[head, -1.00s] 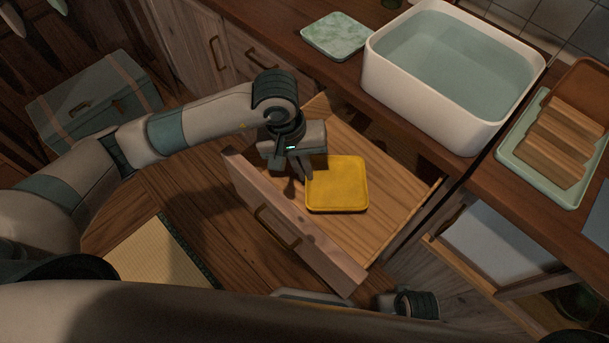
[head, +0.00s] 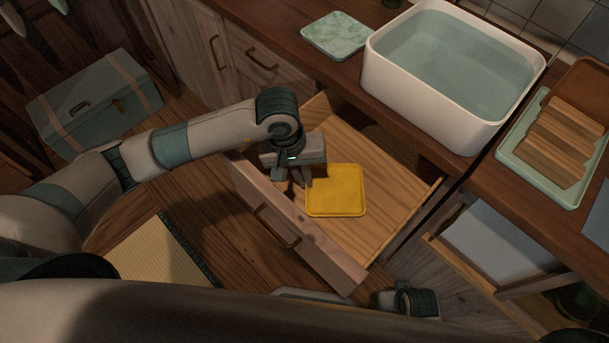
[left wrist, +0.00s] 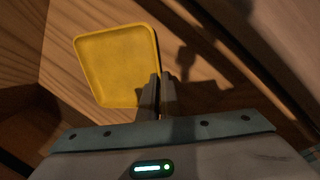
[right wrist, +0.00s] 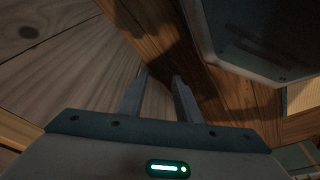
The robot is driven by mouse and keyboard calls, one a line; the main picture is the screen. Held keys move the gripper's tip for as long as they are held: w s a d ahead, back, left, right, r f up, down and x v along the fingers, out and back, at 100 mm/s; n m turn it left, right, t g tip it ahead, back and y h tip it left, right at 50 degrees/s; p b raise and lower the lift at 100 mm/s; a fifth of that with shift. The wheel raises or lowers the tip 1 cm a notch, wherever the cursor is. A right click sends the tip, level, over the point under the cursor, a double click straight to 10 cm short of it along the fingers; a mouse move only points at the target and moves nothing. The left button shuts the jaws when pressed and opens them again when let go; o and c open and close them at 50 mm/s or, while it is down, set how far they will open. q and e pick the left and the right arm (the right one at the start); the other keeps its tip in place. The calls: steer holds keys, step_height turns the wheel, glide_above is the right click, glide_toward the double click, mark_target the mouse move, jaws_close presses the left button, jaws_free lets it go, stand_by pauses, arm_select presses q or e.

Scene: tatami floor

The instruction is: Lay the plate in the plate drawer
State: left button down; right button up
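The square yellow plate (head: 338,192) lies flat, over the bottom of the open wooden plate drawer (head: 385,185), near its front panel. I cannot tell whether it touches the drawer bottom. My left gripper (head: 305,180) is at the plate's left edge. In the left wrist view the fingers (left wrist: 160,80) are close together on the rim of the plate (left wrist: 115,62), shut on it. My right gripper (right wrist: 162,77) is low, outside the drawer, with its fingers apart and nothing between them; its fingertips are hidden in the head view.
The drawer's front panel (head: 295,228) stands up beside the plate. On the counter are a white water-filled basin (head: 400,85), a green marbled board (head: 340,35) and a tray with a wooden rack (head: 552,145). A second open compartment (head: 500,240) is at the right.

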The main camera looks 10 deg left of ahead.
arm_select(q)
steer(key=c, duration=2.4)
jaws_free()
steer(key=o, duration=0.4)
arm_select(e)
steer(key=shift+s, duration=0.5)
steer(key=shift+w+r, duration=0.15)
steer(key=shift+w, duration=0.05)
arm_select(q)
steer(key=shift+r, duration=0.1)
